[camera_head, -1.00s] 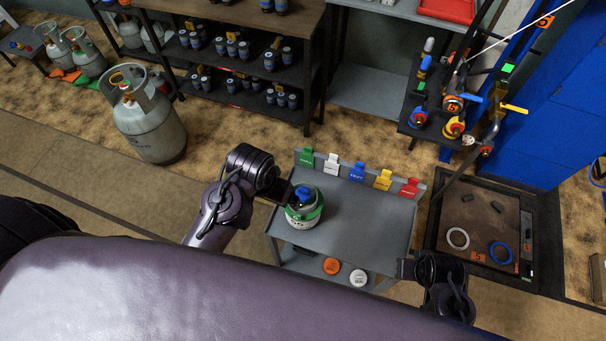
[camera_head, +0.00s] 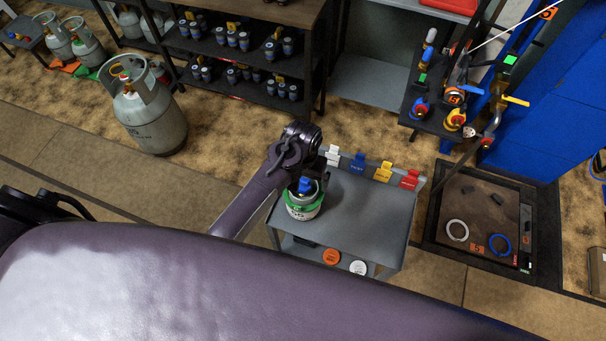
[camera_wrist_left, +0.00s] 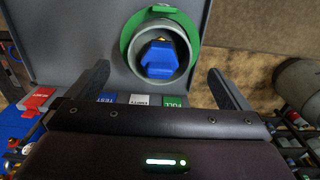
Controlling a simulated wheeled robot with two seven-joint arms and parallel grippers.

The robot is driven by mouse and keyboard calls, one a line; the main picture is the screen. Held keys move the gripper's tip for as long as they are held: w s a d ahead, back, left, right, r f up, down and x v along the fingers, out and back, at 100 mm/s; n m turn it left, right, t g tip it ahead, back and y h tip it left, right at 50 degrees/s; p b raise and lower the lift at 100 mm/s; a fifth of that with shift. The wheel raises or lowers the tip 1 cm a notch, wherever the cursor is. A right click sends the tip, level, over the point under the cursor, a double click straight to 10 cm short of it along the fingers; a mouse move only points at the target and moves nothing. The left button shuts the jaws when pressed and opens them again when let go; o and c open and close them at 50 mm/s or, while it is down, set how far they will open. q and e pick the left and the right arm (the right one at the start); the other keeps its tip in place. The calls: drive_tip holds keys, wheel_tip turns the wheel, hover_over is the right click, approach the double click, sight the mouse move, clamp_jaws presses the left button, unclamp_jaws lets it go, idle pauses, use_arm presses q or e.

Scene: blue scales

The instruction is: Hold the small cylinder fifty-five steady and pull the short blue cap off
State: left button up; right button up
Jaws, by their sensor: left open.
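The small cylinder (camera_head: 306,213), white with a green collar and a partly legible "55", stands upright near the left edge of the grey cart top (camera_head: 365,215). The short blue cap (camera_head: 305,186) sits on top of it, inside the collar. My left gripper (camera_head: 308,180) is at the cylinder's top from behind. In the left wrist view the open fingers (camera_wrist_left: 158,68) point toward the cylinder, one on each side of the blue cap (camera_wrist_left: 157,60), with clear gaps. The green collar (camera_wrist_left: 193,27) rings the cap there. My right gripper is out of view.
Coloured tags, including blue (camera_head: 357,163), yellow (camera_head: 383,171) and red (camera_head: 409,179), line the cart's back edge. An orange disc (camera_head: 331,257) and a white disc (camera_head: 358,268) lie on its lower shelf. The cart top right of the cylinder is clear.

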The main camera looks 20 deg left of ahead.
sight(303, 185)
use_arm(q)
wheel_tip(303, 185, down, 7)
idle(0.4)
drive_tip(key=c, duration=1.5)
idle(0.4)
drive_tip(key=o, duration=1.5)
